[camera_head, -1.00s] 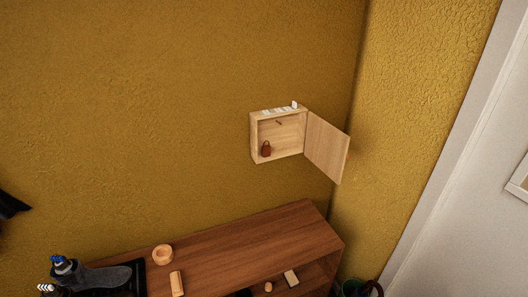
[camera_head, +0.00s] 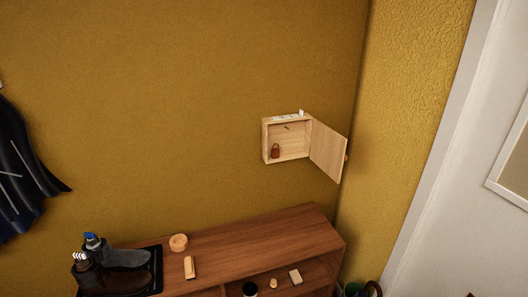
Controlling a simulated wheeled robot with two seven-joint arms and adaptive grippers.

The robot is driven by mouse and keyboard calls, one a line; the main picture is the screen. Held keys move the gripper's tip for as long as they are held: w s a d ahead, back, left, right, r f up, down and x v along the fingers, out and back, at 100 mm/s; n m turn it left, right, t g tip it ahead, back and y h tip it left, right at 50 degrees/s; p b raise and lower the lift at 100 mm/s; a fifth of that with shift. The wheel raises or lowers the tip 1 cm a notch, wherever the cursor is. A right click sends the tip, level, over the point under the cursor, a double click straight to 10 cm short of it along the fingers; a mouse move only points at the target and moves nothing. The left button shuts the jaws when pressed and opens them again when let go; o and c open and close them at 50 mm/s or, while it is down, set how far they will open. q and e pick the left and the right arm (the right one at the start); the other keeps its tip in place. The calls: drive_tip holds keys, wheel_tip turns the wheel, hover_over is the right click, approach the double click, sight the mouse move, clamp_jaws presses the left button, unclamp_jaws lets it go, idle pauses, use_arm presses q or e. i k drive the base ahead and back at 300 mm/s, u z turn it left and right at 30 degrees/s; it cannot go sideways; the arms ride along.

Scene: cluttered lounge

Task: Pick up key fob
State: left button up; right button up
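A small wooden wall cabinet (camera_head: 293,149) hangs on the yellow wall with its door (camera_head: 328,151) swung open to the right. Inside it, at the lower left, is a small reddish-brown object (camera_head: 276,151) with a loop on top; it looks like the key fob, though it is too small to be certain. A small dark hook or peg (camera_head: 287,128) shows near the top of the cabinet's back. Neither of my grippers is in view.
A brown wooden bench (camera_head: 260,234) stands below the cabinet, with a round wooden piece (camera_head: 178,242), a wooden block (camera_head: 189,267) and boots (camera_head: 125,258) on a black tray. Dark clothing (camera_head: 22,170) hangs at left. A white door (camera_head: 470,190) is at right.

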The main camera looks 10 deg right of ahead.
sight(275, 152)
drive_tip(key=u, duration=0.3)
drive_tip(key=i, duration=0.85)
drive_tip(key=z, duration=0.05)
